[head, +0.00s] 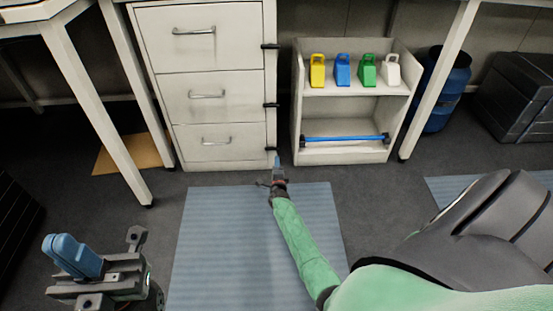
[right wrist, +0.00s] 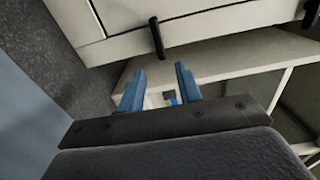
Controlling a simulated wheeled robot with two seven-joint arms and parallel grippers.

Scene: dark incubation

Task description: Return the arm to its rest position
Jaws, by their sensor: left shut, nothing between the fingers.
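My left gripper (head: 62,244) is at the lower left of the head view, its blue fingers together with nothing between them. My right gripper (head: 277,160) is at the end of the green arm (head: 303,243), low in front of the gap between the drawer cabinet and the shelf unit. In the right wrist view its two blue fingers (right wrist: 159,78) stand apart, and no object is held between them. Beyond the fingers a small part of the blue bar and a dark bracket (right wrist: 169,96) show.
The white drawer cabinet (head: 208,85) has three shut drawers. The shelf unit (head: 345,157) holds yellow, blue, green and white blocks above the blue bar (head: 345,140). Table legs (head: 440,75) stand either side. A blue mat (head: 225,250) lies on open floor. A blue drum (head: 448,85) stands right.

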